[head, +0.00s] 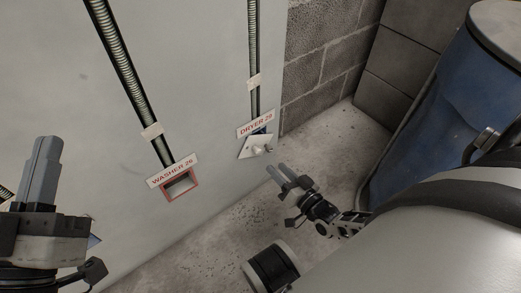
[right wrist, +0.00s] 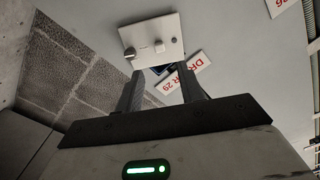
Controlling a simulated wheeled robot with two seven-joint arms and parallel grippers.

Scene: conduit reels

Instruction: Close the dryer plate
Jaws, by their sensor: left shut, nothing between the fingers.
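The dryer plate (head: 250,149) is a white plate with small knobs, below the DRYER 29 label (head: 256,124) on the wall. It sits askew, and a dark blue opening (head: 259,131) shows at its upper edge. In the right wrist view the plate (right wrist: 165,31) lies just beyond the fingertips, with a dark knob and a pale knob on its face. My right gripper (head: 276,170) is open, its fingers apart and pointing at the plate from just below it. It also shows in the right wrist view (right wrist: 160,75). My left gripper (head: 43,150) is shut and empty, far left.
A red-framed WASHER 26 opening (head: 181,184) is left of the plate. Conduits (head: 130,70) run up the wall. A blue drum (head: 425,135) stands at the right near a block wall (head: 325,55). Concrete floor (head: 330,150) is bare around the plate.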

